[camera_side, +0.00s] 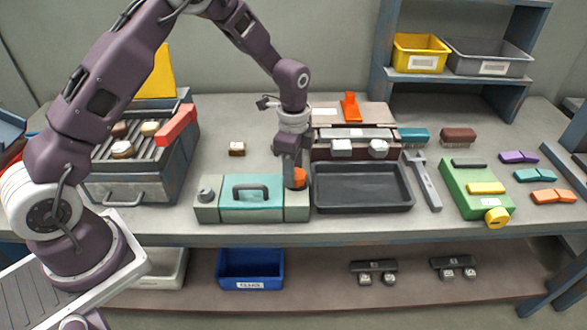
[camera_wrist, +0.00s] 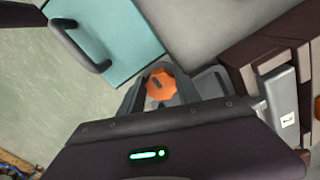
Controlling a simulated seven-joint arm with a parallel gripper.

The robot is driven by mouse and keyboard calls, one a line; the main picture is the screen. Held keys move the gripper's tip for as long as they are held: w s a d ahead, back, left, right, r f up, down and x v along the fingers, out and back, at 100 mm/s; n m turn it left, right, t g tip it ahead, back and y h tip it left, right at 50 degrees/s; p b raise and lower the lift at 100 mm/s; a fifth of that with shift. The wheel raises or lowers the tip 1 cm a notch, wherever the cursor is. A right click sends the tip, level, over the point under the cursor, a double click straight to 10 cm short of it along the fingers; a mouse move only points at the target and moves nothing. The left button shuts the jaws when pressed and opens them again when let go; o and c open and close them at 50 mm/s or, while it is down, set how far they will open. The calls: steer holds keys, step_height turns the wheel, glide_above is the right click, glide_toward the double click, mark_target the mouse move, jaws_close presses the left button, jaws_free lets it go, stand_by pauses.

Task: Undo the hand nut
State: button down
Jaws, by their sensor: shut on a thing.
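The orange hand nut (camera_side: 299,177) sits at the right end of a grey fixture (camera_side: 208,213) with a teal, handled cover (camera_side: 262,205). My gripper (camera_side: 294,183) points down over that end and is shut on the nut. In the wrist view the nut (camera_wrist: 158,85) is a lobed orange knob with a dark slot, between grey fingers; the teal cover (camera_wrist: 125,35) lies to its upper left. The nut's underside and thread are hidden. A grey knob (camera_side: 206,194) stands on the fixture's left end.
A black tray (camera_side: 362,207) stands close to the right of my gripper. Behind it is a brown unit (camera_side: 325,151) with light grey blocks. A grill-like box (camera_side: 125,191) stands left, a green box (camera_side: 480,204) right.

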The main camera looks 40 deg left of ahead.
steer(key=shift+n, duration=0.3)
steer(key=n, duration=0.4)
steer(key=shift+s, duration=0.15)
steer(key=n, duration=0.4)
steer(key=shift+d+n, duration=0.2)
steer(key=shift+n, duration=0.1)
steer(key=n, duration=0.4)
steer(key=shift+s+d+r, duration=0.1)
steer(key=shift+d, duration=0.1)
steer(key=shift+d+n, duration=0.1)
steer(key=shift+n, duration=2.4)
steer(key=c, duration=0.8)
jaws_free()
steer(key=shift+c, duration=0.2)
